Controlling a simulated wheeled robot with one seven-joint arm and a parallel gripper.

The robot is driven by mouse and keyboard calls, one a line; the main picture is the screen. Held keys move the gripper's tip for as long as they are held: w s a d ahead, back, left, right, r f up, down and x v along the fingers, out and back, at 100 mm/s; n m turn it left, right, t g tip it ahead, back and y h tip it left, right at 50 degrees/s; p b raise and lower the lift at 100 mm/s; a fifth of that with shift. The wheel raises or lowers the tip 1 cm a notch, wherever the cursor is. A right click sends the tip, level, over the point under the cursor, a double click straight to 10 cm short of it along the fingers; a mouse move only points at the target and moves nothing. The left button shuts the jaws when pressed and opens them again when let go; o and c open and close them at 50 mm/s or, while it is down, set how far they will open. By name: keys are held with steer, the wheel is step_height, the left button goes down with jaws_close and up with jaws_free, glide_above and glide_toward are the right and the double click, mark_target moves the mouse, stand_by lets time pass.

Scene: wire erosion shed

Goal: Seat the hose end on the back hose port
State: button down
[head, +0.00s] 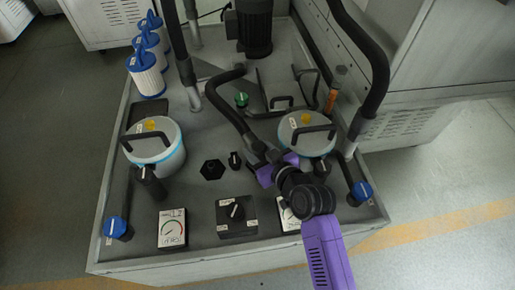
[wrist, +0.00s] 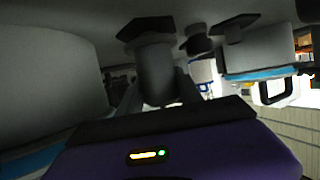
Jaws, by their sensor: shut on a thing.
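My gripper (head: 264,170) is shut on the dark hose end (wrist: 155,78), between the right canister and a small black knob. In the head view, the black hose (head: 228,107) arcs down from the rear to my gripper, which partly hides its end. In the wrist view, the hose end stands in line with a black hexagonal piece (wrist: 145,28), apparently a port's base. I cannot tell whether the hose end is fully seated there. Another black hexagonal port (head: 212,169) stands uncovered left of my gripper; it also shows in the wrist view (wrist: 240,24). Which port is the back one is unclear.
The right canister (head: 307,135) stands close beside my gripper, and the left canister (head: 155,146) farther off. A small black knob (head: 235,160) is just left of my gripper. Blue filters (head: 147,70) are back left.

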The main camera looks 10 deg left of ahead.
steer(key=shift+w+f+b, duration=0.1)
steer(key=shift+f+b, duration=0.1)
steer(key=shift+b, duration=0.15)
steer(key=shift+r+p, duration=0.65)
steer(key=shift+r, duration=0.15)
stand_by(0.4)
steer(key=shift+f+b, duration=0.8)
steer(key=shift+b, duration=0.05)
stand_by(1.1)
steer(key=shift+r+p, duration=0.7)
steer(key=shift+r, duration=0.15)
steer(key=shift+f+b, duration=0.8)
steer(key=shift+f, duration=0.05)
stand_by(1.2)
steer(key=c, duration=1.1)
jaws_free()
steer(key=shift+f, duration=0.25)
steer(key=shift+p+v, duration=0.7)
steer(key=shift+v, duration=0.95)
steer(key=shift+p+v, duration=1.2)
steer(key=shift+v, duration=2.8)
